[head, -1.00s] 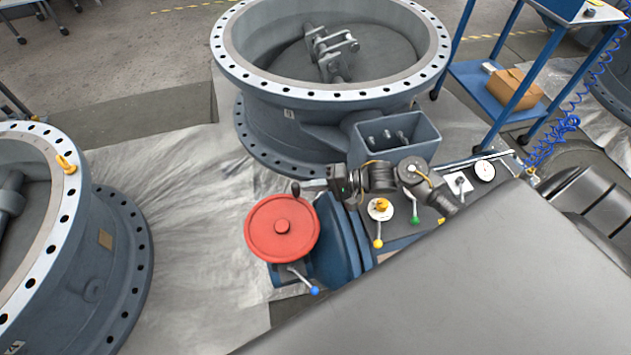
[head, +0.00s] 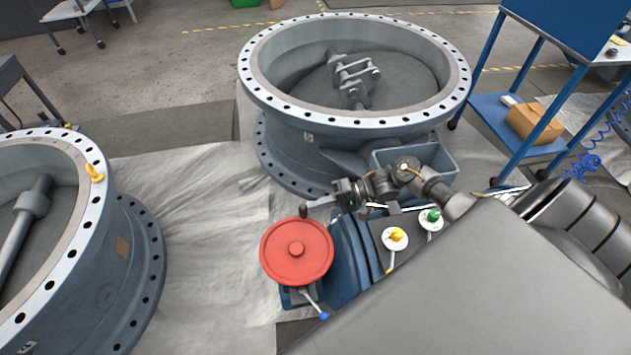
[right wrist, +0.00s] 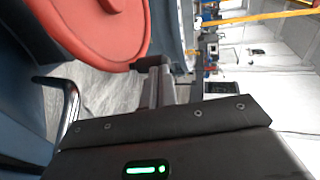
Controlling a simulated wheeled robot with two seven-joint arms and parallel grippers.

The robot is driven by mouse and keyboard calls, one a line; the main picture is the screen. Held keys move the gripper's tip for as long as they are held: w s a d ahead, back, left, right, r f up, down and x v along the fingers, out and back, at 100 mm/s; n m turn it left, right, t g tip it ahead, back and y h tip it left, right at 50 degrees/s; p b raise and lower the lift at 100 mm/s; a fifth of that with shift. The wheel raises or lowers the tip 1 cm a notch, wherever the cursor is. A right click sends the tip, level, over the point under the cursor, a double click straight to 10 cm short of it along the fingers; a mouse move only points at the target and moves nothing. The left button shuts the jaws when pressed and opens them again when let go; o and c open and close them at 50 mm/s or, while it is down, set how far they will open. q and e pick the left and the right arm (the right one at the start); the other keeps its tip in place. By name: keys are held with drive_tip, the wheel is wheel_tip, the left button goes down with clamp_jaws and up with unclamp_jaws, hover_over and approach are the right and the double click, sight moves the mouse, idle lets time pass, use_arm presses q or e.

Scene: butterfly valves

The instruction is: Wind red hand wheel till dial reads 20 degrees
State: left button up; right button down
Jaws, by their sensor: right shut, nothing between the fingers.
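The red hand wheel (head: 297,250) lies face up on its blue-grey gearbox, with a round hub in the middle. No dial face can be made out in the current views. My left gripper is not in view.
A blue-tipped lever (head: 314,304) sticks out below the wheel. Yellow (head: 396,235) and green (head: 432,216) valve knobs stand on the panel to its right. A large flanged valve body (head: 300,150) stands behind, another (head: 125,265) at left. Sheeted floor lies between.

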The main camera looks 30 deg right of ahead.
drive_tip(key=f+v, duration=0.1)
drive_tip(key=v, duration=1.2)
drive_tip(key=shift+s+d, duration=0.35)
drive_tip(key=shift+d, duration=0.1)
drive_tip(key=shift+r, duration=0.25)
